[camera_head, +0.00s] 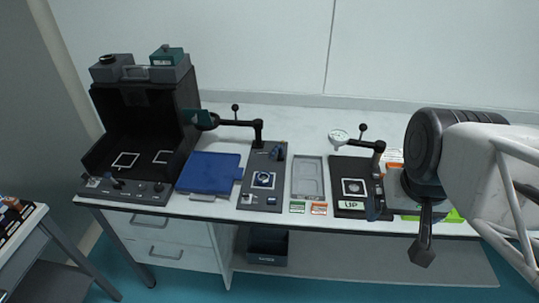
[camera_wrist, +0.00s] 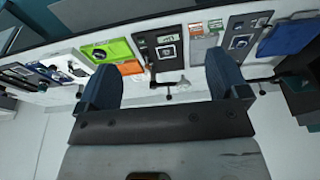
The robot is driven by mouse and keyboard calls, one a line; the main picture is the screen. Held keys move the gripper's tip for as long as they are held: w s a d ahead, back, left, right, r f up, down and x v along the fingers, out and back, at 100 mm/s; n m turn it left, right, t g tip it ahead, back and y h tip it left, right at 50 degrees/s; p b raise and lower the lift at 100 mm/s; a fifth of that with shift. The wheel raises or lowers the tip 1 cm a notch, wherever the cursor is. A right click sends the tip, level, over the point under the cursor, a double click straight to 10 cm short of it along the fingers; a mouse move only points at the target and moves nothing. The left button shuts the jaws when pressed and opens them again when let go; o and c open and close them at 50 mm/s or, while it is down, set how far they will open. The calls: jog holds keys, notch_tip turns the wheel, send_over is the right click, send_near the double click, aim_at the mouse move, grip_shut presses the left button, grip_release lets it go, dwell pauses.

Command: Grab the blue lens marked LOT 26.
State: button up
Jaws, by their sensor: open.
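A small blue round piece (camera_head: 263,180), perhaps a lens, sits in a white square on a grey plate (camera_head: 273,204) in the middle of the table in the head view. A darker blue piece (camera_head: 277,152) stands at the back of that plate. No LOT 26 marking is readable, so I cannot tell which piece carries it. My gripper (camera_head: 422,252) hangs at the right of the head view, near the table's front edge and well apart from the grey plate. In the wrist view my gripper (camera_wrist: 164,62) shows two blue-grey fingers spread wide with nothing between them.
Black swing arms (camera_head: 258,131) stand behind. A dark open box (camera_head: 133,165) fills the left end.

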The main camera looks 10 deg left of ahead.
jog(key=n+g, duration=0.3)
jog(key=n, duration=0.8)
send_over(265, 177)
jog(key=f, duration=2.1)
jog(key=shift+s+d+f, duration=0.15)
jog(key=shift+d, duration=0.05)
jog(key=shift+a+f, duration=0.25)
jog(key=shift+f, duration=0.1)
jog(key=shift+f, duration=1.3)
